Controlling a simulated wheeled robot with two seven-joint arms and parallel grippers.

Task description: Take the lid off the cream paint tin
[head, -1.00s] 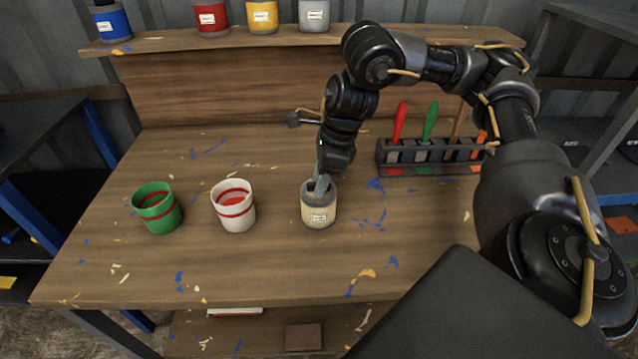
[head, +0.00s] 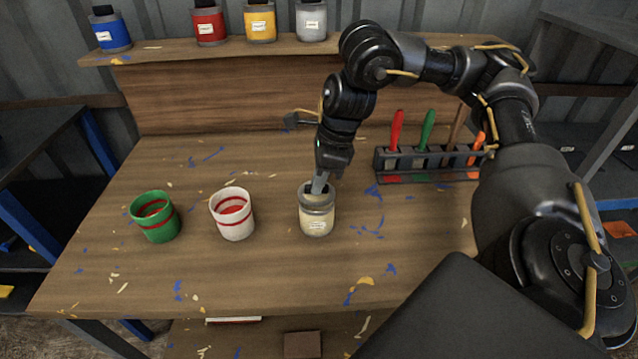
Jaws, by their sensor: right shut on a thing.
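The cream paint tin (head: 317,226) stands upright on the bench, right of the middle, with a pale label on its front. Its grey lid (head: 318,209) is above the cream body and looks level. I cannot tell whether there is a gap between lid and tin. My right gripper (head: 319,187) points down from above and is shut on the dark knob of the lid. The fingers partly hide the knob. My left gripper is not in view.
A white cup (head: 233,225) and a green cup (head: 160,226), both red-banded, stand to the left. A rack (head: 430,162) with colourful-handled tools is at the back right. Blue (head: 113,34), red, yellow and grey tins line the shelf. The bench front is clear.

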